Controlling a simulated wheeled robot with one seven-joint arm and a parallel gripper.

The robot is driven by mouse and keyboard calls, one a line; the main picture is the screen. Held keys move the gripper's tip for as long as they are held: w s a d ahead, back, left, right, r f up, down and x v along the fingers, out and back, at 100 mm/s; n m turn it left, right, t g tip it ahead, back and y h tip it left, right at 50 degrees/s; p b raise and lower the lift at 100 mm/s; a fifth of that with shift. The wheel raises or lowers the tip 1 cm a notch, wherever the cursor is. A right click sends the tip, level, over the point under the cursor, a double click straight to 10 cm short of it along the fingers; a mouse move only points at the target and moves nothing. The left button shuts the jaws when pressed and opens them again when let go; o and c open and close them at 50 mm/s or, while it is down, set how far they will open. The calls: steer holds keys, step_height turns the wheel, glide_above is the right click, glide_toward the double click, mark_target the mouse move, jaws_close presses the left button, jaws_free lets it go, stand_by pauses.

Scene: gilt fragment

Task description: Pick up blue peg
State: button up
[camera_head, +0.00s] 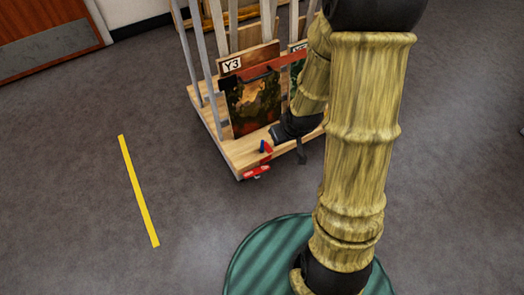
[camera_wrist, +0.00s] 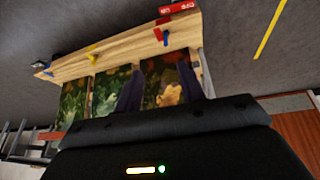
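A small blue peg (camera_head: 262,147) stands on the light wooden base (camera_head: 240,158) of a picture rack, near its front corner. The blue peg also shows in the wrist view (camera_wrist: 165,38), upright-looking at the base's edge, in front of a dark painting. My gripper (camera_head: 300,152) is over the rack's base, to the right of the blue peg and apart from it. In the head view my arm hides part of the gripper.
A red object (camera_head: 257,172) lies by the base's corner. Paintings, one labelled Y3 (camera_head: 231,64), stand between pale upright posts. A yellow peg (camera_wrist: 91,48) is farther along the base. The floor left of the rack is clear, with a yellow strip (camera_head: 138,190).

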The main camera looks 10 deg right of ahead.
steer(key=w+f+t+y+b, duration=0.2)
steer(key=w+f+t+b, duration=0.2)
steer(key=f, duration=2)
steer(key=t+b, duration=0.2)
steer(key=t, duration=0.2)
steer(key=shift+w+d+m+t, duration=0.15)
steer(key=shift+m+t, duration=0.15)
steer(key=shift+m, duration=0.1)
steer(key=shift+b, duration=0.3)
steer(key=b, duration=0.6)
glide_toward(263, 145)
steer(key=x, duration=0.4)
steer(key=shift+w+f, duration=0.15)
steer(key=shift+w, duration=0.55)
